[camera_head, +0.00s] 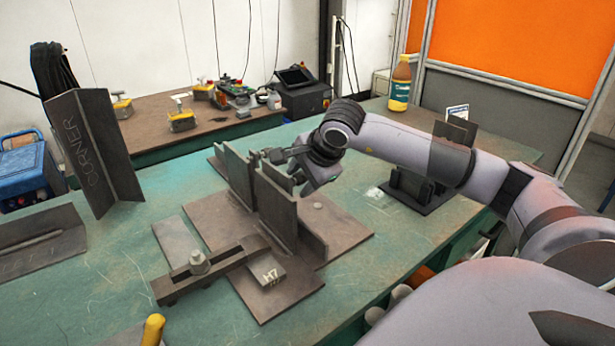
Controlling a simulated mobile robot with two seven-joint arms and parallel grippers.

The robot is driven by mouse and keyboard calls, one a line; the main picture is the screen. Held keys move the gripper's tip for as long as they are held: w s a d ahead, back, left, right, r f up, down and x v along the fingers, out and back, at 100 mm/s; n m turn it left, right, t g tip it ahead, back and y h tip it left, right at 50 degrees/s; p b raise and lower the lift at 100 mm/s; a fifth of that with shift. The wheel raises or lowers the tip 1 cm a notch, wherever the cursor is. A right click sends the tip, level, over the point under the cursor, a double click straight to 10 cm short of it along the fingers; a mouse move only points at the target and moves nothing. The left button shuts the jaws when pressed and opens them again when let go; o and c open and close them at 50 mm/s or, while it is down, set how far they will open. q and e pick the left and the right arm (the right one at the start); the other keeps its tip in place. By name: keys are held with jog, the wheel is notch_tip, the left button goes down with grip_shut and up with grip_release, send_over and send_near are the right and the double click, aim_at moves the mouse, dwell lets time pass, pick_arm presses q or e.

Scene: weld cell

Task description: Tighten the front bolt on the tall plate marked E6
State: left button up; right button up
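Tall dark steel plates (275,207) stand upright on a brown base plate (215,215) in the middle of the green table. I cannot read an E6 mark on any of them. In front, a clamp bar (222,268) carries a bolt with a nut (198,263). Its right end lies at a block marked H7 (268,271). My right gripper (268,157) is at the top edge of the tall plates, reaching in from the right. Its fingers are small and dark against the plates, so I cannot tell whether they are open or touching. My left gripper is not in view.
An angled plate marked CORNER (92,152) stands at the left, with a slotted plate (40,243) before it. A yellow handle (152,330) shows at the bottom edge. A dark bracket (417,190) stands behind my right arm.

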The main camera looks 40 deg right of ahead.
jog(key=c, duration=0.5)
jog(key=o, duration=0.6)
jog(key=shift+r, duration=0.1)
jog(key=shift+p+v, duration=0.8)
jog(key=shift+v, duration=1.65)
jog(key=shift+c, duration=0.2)
